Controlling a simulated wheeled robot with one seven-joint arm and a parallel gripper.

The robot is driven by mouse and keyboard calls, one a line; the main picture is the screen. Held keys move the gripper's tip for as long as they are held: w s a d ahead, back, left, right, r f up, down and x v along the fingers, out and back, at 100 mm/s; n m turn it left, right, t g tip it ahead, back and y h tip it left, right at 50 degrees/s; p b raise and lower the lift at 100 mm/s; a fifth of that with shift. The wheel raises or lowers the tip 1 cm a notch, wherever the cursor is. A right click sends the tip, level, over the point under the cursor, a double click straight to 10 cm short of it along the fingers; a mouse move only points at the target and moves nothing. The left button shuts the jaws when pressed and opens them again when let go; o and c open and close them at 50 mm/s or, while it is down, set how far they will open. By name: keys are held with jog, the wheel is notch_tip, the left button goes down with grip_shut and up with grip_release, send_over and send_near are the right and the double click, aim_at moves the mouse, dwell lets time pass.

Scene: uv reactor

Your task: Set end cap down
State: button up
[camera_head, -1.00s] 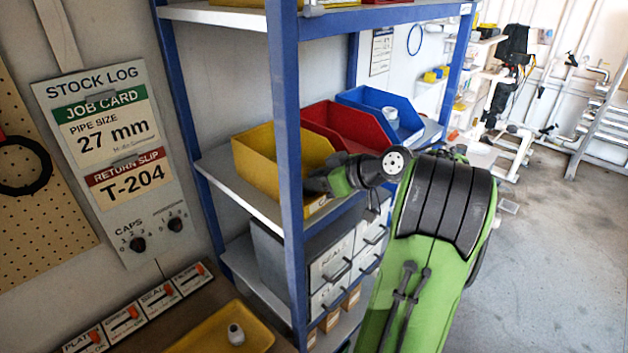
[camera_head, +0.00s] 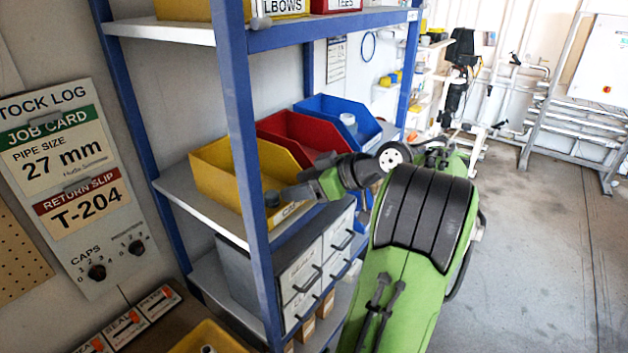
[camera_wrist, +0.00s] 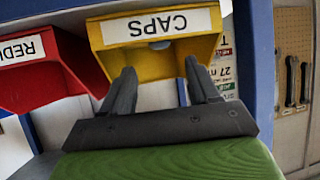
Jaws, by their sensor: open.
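My gripper (camera_head: 285,196) is open at the front of the yellow bin (camera_head: 213,177) on the middle shelf. In the wrist view, the two dark fingers of my gripper (camera_wrist: 161,85) stand apart with no object visible between them. The yellow bin (camera_wrist: 152,65) is just beyond them, and its label reads CAPS. A small grey shape (camera_wrist: 160,45) shows at the label's edge; I cannot tell whether it is an end cap. A small grey piece (camera_head: 261,22) sits at the upper shelf's front edge. No end cap can be made out with certainty.
A red bin (camera_head: 297,134) and a blue bin (camera_head: 366,122) stand beside the yellow one. A blue shelf post (camera_head: 244,150) rises close to my gripper. Grey drawers (camera_head: 300,275) are below. A yellow tray (camera_head: 228,338) is at the bottom. Open floor lies right.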

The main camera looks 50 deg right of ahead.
jog(key=p+v, duration=0.1)
jog(key=v, duration=0.4)
jog(key=shift+p, duration=0.35)
